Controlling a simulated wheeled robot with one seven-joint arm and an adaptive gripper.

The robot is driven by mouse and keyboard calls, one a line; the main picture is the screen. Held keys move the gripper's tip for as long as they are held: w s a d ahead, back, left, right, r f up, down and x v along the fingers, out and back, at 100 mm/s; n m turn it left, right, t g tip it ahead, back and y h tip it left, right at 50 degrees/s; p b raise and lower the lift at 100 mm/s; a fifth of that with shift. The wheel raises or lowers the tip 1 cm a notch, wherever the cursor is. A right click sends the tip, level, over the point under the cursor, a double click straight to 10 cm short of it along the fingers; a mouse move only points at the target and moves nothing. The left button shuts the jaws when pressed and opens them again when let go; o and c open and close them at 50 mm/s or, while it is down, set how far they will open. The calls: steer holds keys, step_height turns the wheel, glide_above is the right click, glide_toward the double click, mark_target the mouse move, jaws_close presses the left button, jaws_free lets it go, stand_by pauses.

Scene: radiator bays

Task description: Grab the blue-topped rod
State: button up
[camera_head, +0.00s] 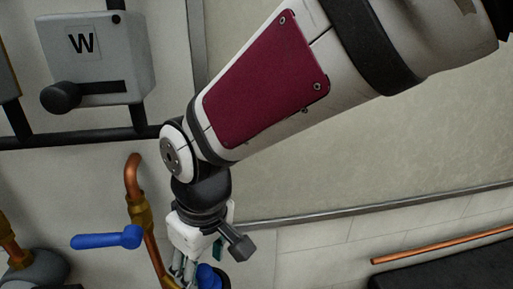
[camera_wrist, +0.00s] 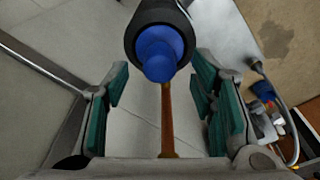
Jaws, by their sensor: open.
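The blue-topped rod (camera_wrist: 160,52) shows at the top middle of the wrist view, as a blue rounded cap with a dark collar around it. My gripper (camera_wrist: 162,92) is open, with one teal-padded finger on each side below the cap. I see gaps between the pads and the cap, and nothing is held. In the head view my gripper (camera_head: 186,264) is low, left of centre, with a blue piece (camera_head: 208,277) beside its fingers, probably the same cap. The rod's lower part is hidden.
A copper pipe with a blue lever (camera_head: 107,238) stands just left of my gripper. A grey box marked W (camera_head: 97,60) with a black knob is above. A loose copper pipe (camera_head: 440,246) lies right. Mixed items (camera_wrist: 265,105) show at the wrist view's right.

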steer(key=shift+w+a+f, duration=0.1)
steer(key=shift+a+f, duration=0.05)
steer(key=shift+f, duration=0.6)
steer(key=shift+w+a+f, duration=0.1)
steer(key=shift+f, duration=0.6)
steer(key=shift+c, duration=0.5)
jaws_close()
steer(key=shift+r, duration=0.2)
